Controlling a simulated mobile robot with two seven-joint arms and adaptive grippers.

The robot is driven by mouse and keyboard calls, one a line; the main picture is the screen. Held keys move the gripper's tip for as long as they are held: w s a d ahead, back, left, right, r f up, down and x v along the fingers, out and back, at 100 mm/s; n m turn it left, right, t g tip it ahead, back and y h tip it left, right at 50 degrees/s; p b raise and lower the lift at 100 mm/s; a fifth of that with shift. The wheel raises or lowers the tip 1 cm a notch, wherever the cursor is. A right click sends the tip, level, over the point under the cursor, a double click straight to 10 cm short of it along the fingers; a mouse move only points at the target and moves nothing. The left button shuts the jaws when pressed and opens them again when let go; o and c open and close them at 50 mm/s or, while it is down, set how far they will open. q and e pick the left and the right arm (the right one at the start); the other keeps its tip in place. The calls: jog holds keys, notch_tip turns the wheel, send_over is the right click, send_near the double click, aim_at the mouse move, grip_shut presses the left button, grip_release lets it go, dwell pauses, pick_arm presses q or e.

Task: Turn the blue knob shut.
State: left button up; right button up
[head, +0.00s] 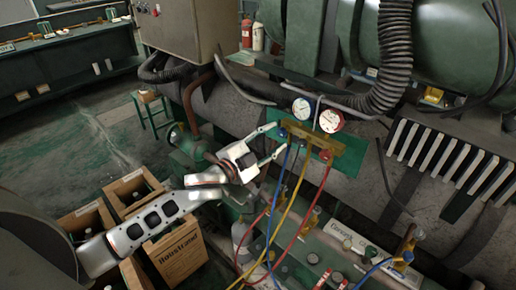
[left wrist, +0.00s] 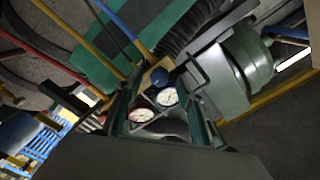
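The blue knob (head: 283,133) is at the left end of the brass gauge manifold (head: 305,138) on a green plate. In the left wrist view the blue knob (left wrist: 186,78) shows close ahead, beside the two round gauges. My left gripper (head: 277,142) is open, its two fingers spread apart and pointing at the knob from the left. The fingertips are near the knob; I cannot tell whether they touch it. A red knob (head: 326,156) is at the manifold's right end. My right gripper is not in view.
Blue, yellow and red hoses (head: 293,195) hang below the manifold. Two gauges (head: 331,121) stand above it. Wooden crates (head: 177,254) stand on the floor below my left arm. A large ribbed black hose (head: 393,55) runs down at the upper right.

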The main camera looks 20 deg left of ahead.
pick_arm(q)
jog(key=v, duration=0.8)
jog(key=shift+s, duration=0.25)
jog(key=shift+a, duration=0.1)
jog(key=s+f+n+g+y, duration=0.1)
jog(key=s+f+n+g, duration=0.1)
jog(key=s+f, duration=0.5)
jog(key=s+d+f+n+g+y, duration=0.1)
jog(key=s+f+n, duration=0.4)
jog(key=f, duration=1)
jog(key=s+f+n+g+y, duration=0.2)
jog(key=s+f+n+g, duration=0.1)
jog(key=s+f, duration=0.7)
notch_tip(320, 180, down, 2)
jog(key=shift+d+g, duration=0.3)
jog(key=shift+s, duration=0.15)
